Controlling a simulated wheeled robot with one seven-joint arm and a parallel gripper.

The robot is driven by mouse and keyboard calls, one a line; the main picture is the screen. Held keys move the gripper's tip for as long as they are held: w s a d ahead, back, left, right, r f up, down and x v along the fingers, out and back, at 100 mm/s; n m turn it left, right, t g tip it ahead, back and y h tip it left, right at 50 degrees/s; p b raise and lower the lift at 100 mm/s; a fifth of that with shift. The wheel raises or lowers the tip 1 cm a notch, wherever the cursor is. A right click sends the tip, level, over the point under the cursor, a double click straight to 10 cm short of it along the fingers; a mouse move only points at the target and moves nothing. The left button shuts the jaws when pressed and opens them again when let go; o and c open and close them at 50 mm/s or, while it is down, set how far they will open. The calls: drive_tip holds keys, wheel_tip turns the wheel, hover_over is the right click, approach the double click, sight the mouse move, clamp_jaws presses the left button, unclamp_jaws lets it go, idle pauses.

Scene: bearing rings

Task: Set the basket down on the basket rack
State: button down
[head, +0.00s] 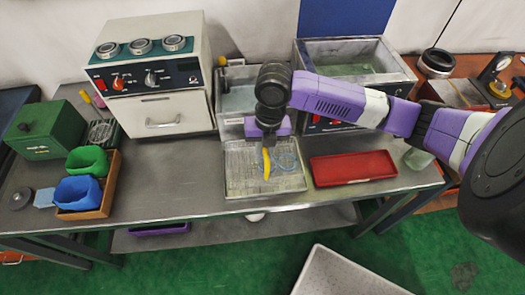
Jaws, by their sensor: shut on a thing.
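My gripper (266,141) points straight down in front of the metal tanks and is shut at the top of a yellow handle (266,166). The handle appears to belong to the basket, a small see-through bluish mesh shape (287,163) just right of it. The basket is faint, and my gripper hides part of it. Below and around it is a pale grid-topped tray (238,182), which looks like the basket rack. The basket shows over the rack's middle to right part. I cannot tell whether it touches the rack.
A red tray (353,168) lies right of the rack. Two open metal tanks (232,122) (400,74) stand behind. A white oven-like machine (158,112) stands back left. A wooden tray (106,192) holds green and blue bins. Bare counter (165,180) lies between.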

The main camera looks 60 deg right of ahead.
drive_tip(key=shift+s+d+f, duration=0.1)
drive_tip(key=shift+s+d, duration=0.05)
drive_tip(key=c, duration=1.3)
unclamp_jaws()
drive_tip(key=shift+c, duration=0.2)
drive_tip(key=shift+r+p, duration=3.65)
drive_tip(key=shift+r, duration=1.9)
